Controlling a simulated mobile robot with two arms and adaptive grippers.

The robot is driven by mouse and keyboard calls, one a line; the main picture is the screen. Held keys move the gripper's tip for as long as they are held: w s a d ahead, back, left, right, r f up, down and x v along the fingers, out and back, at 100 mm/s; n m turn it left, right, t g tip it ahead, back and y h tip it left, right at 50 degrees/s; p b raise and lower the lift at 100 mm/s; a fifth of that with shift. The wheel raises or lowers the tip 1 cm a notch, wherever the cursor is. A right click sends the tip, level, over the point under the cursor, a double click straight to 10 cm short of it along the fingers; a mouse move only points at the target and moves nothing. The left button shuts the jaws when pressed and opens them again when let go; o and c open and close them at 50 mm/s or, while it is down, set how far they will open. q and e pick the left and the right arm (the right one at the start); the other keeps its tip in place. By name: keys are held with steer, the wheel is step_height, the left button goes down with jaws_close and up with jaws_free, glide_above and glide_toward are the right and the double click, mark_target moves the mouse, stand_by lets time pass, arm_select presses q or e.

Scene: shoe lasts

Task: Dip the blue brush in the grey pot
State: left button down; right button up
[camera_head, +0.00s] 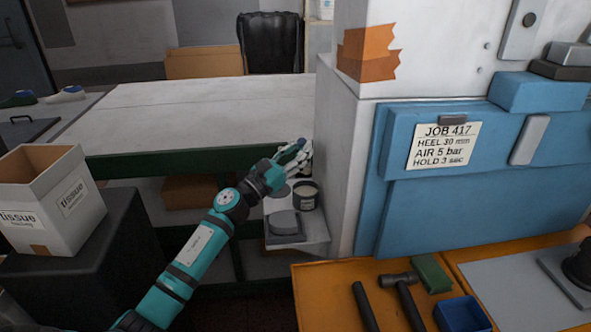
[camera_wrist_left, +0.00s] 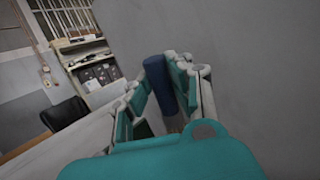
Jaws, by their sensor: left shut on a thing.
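My left gripper (camera_head: 303,156) is shut on the blue brush, whose blue handle (camera_wrist_left: 160,85) stands up between the fingers in the left wrist view. In the head view only a small bit of blue shows at the fingers, and the bristle end is hidden. A small round pot (camera_head: 306,196) with a dark rim and a pale side stands on a light shelf, just below the gripper. Round grey shapes (camera_head: 283,222) lie beside it; I cannot tell which of these is the grey pot. My right gripper is not in view.
A grey-white machine column (camera_head: 345,170) rises close to the right of the gripper, with a blue panel (camera_head: 470,190) beyond. A long white-topped bench (camera_head: 200,110) lies behind. A tissue box (camera_head: 50,200) stands at left.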

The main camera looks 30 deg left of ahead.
mark_target(307, 168)
arm_select(q)
steer(key=shift+f+b, duration=1.6)
steer(key=shift+f, duration=0.75)
steer(key=shift+f+b, duration=0.35)
steer(key=shift+f, duration=0.25)
steer(key=shift+f+b, duration=0.65)
steer(key=shift+b, duration=0.05)
steer(key=shift+r, duration=0.1)
steer(key=shift+r+p, duration=2.5)
steer(key=shift+r, duration=0.95)
